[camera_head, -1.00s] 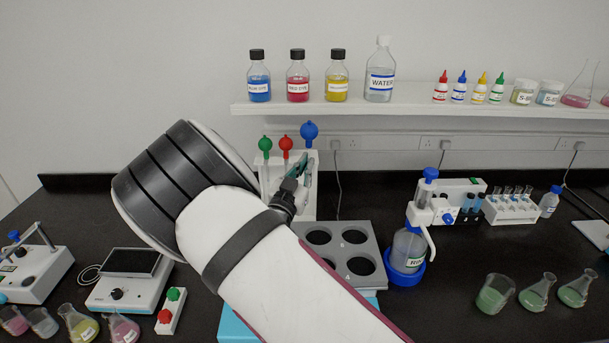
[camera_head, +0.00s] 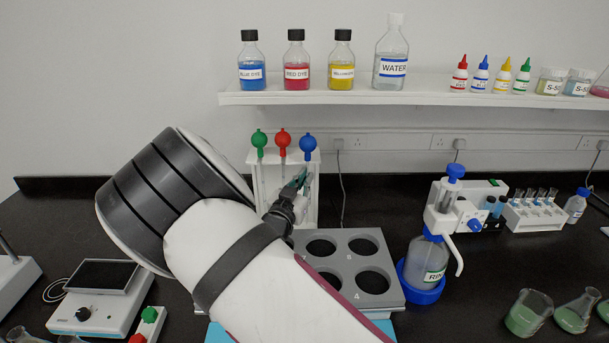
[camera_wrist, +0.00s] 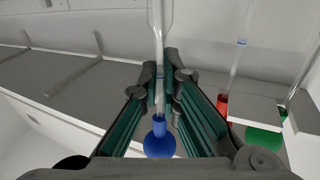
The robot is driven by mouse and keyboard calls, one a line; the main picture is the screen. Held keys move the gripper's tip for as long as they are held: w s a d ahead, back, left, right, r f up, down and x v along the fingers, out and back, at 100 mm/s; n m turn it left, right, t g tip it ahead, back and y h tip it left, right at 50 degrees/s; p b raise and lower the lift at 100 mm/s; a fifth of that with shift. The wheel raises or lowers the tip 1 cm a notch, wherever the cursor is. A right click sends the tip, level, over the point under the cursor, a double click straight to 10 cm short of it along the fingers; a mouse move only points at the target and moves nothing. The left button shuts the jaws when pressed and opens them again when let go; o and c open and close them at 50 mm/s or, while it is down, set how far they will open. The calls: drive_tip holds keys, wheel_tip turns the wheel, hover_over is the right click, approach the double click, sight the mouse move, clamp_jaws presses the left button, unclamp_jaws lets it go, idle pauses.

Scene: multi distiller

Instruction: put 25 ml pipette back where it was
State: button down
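The pipette with the blue bulb (camera_head: 308,142) is upright at the right end of the white pipette rack (camera_head: 256,196). Its bulb is level with its neighbours' bulbs. No volume mark is readable. In the wrist view, its blue bulb (camera_wrist: 159,144) and clear tube (camera_wrist: 158,30) lie between the two dark green fingers. My gripper (camera_head: 303,178) is at the rack's front right, below the bulb. The fingers close in around the tube, and my gripper (camera_wrist: 161,75) appears shut on it. The tube's lower end is hidden in the head view.
Pipettes with a green bulb (camera_head: 259,139) and a red bulb (camera_head: 282,136) stand left of the blue one. A grey holed block (camera_head: 343,260) is in front of the rack. A rinse bottle (camera_head: 428,260) stands to the right. A shelf (camera_head: 420,98) with bottles runs above.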

drive_tip(key=w, duration=0.1)
drive_tip(key=w+g, duration=0.1)
drive_tip(key=w, duration=0.1)
drive_tip(key=shift+w+r+n+g+y+b, duration=0.3)
drive_tip(key=shift+n+y+b, duration=0.1)
drive_tip(key=shift+s+f, duration=0.1)
drive_tip(key=shift+f, duration=0.25)
drive_tip(key=shift+f, duration=0.4)
drive_tip(key=c, duration=1.8)
unclamp_jaws()
drive_tip(key=shift+r, duration=0.1)
drive_tip(key=v, duration=1.2)
drive_tip(key=shift+r, duration=0.3)
